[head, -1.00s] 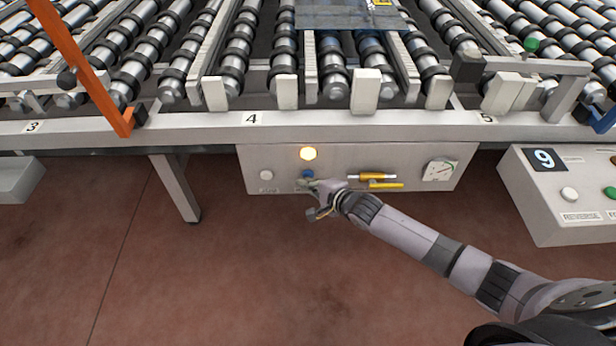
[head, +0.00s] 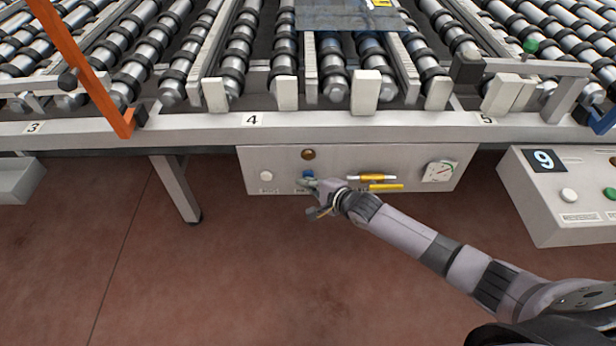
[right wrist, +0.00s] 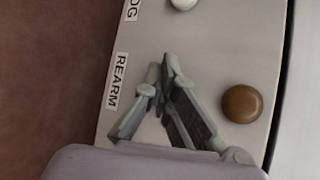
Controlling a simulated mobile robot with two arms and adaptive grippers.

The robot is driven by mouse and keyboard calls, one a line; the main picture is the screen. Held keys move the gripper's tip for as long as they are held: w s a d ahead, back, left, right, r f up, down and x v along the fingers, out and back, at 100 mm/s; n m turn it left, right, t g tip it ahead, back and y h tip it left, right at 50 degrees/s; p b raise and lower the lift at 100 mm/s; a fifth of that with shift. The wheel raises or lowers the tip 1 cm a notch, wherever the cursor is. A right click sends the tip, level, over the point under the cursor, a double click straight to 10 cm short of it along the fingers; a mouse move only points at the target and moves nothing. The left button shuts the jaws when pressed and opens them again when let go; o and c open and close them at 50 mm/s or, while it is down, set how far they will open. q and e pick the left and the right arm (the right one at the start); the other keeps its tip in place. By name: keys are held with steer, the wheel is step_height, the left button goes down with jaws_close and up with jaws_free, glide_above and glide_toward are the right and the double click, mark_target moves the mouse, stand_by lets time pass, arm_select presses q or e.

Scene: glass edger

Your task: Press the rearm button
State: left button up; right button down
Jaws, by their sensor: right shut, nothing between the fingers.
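The blue button (head: 308,173) is on the front of the grey control panel (head: 400,160) under the conveyor. My right gripper (head: 306,183) is shut and empty, with its tips at or right in front of this button. In the right wrist view the closed fingertips (right wrist: 160,78) are beside the REARM label (right wrist: 117,82) and hide the button there. I cannot tell whether the button is pushed in. The round amber lamp (head: 308,154) above the button is dark; it shows brown in the right wrist view (right wrist: 242,103). My left gripper is out of view.
A white button (head: 266,175) is left of the blue one. The conveyor rail (head: 350,128) overhangs the panel. Another control box (head: 560,205) stands at right.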

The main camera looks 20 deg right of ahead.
steer(key=shift+s, duration=0.25)
steer(key=s+a+p, duration=0.1)
steer(key=s+p, duration=0.3)
steer(key=s, duration=0.1)
steer(key=shift+s+a+p, duration=0.35)
steer(key=shift+s+p, duration=0.05)
stand_by(0.9)
